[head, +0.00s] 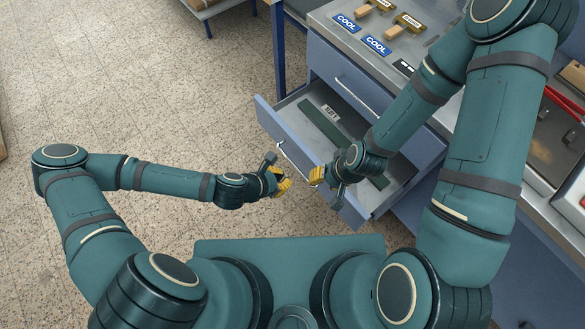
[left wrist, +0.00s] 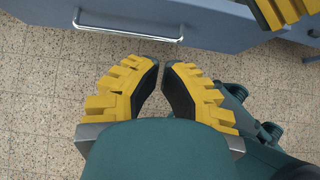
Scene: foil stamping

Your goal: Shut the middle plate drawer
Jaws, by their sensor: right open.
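The blue-grey drawer (head: 264,112) under the top drawer stands pulled out from the cabinet. Its front and bar handle show in the left wrist view, with the handle (left wrist: 127,37) at upper left. A dark green strip (head: 322,123) with a white label lies inside it. My left gripper (head: 284,183) is in front of the drawer front, its yellow fingers slightly apart with nothing between them. My right gripper (head: 318,177) is open at the drawer front, right of the left one; contact cannot be told. My right arm hides part of the drawer.
The drawer above (head: 352,88) is shut. The grey worktop (head: 350,40) holds blue COOL labels (head: 377,45) and wooden-handled stamps (head: 398,29). A red-handled device stands at far right.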

